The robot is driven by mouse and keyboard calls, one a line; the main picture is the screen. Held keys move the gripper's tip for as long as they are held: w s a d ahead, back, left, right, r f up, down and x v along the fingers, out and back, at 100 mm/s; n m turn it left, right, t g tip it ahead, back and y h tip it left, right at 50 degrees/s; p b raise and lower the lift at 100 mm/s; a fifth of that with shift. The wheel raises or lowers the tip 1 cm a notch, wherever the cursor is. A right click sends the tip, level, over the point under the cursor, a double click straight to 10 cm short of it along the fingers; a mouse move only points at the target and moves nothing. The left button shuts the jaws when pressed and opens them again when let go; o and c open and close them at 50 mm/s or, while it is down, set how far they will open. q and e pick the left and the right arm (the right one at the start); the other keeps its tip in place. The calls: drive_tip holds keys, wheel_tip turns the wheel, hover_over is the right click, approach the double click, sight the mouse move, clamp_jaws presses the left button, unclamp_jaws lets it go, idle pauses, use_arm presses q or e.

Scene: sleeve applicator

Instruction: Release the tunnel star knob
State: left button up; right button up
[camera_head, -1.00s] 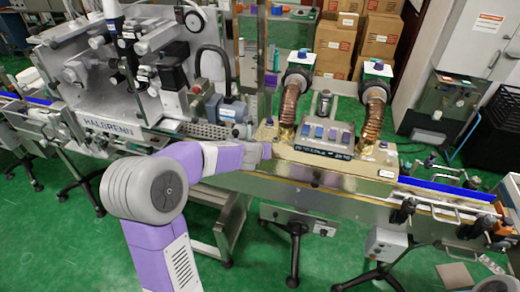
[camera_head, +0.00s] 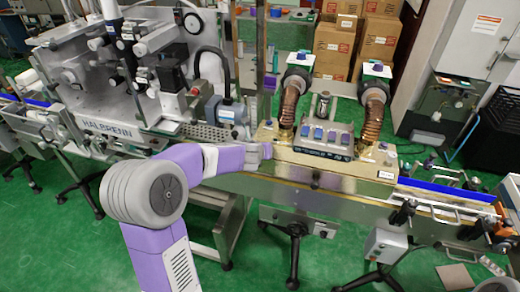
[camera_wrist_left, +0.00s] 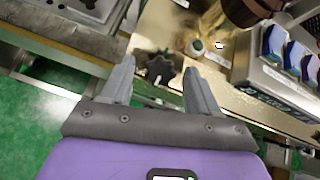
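The dark, lobed star knob (camera_wrist_left: 158,68) sits on the brass-coloured plate of the tunnel in the left wrist view. My left gripper (camera_wrist_left: 160,68) is open, with its two grey fingers apart. The knob shows between the fingertips, with gaps visible on both sides; I cannot tell how deep it sits between them. In the head view my left gripper (camera_head: 266,149) is at the left end of the brass tunnel (camera_head: 345,178). The knob is hard to make out there. My right gripper is not in view.
A small white-and-green round fitting (camera_wrist_left: 196,46) stands close beyond the right finger. A control box with blue buttons (camera_head: 318,137) and copper hoses (camera_head: 289,106) rise from the tunnel. The labelling machine (camera_head: 110,128) stands at the left. Green floor lies in front.

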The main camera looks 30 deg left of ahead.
use_arm(q)
drive_tip(key=p+v, duration=0.2)
drive_tip(key=v, duration=0.5)
drive_tip(key=shift+s, duration=0.25)
drive_tip(key=shift+d+r, duration=0.1)
drive_tip(key=s+d+f+m+g+h, duration=0.15)
drive_tip(key=d+f+m, duration=0.35)
drive_tip(key=f+m, duration=0.5)
drive_tip(key=s+d+f+m+g+h, duration=0.1)
drive_tip(key=s+d+f+m+g, duration=0.2)
drive_tip(key=f+m, duration=0.8)
drive_tip(key=s+d+f+m+g+h, duration=0.4)
drive_tip(key=s+d+f+m+h, duration=0.1)
drive_tip(key=s+d+f+m, duration=1)
drive_tip(key=s+f+m, duration=0.1)
drive_tip(key=s+m, duration=0.2)
drive_tip(key=s, duration=0.1)
drive_tip(key=shift+g, duration=0.35)
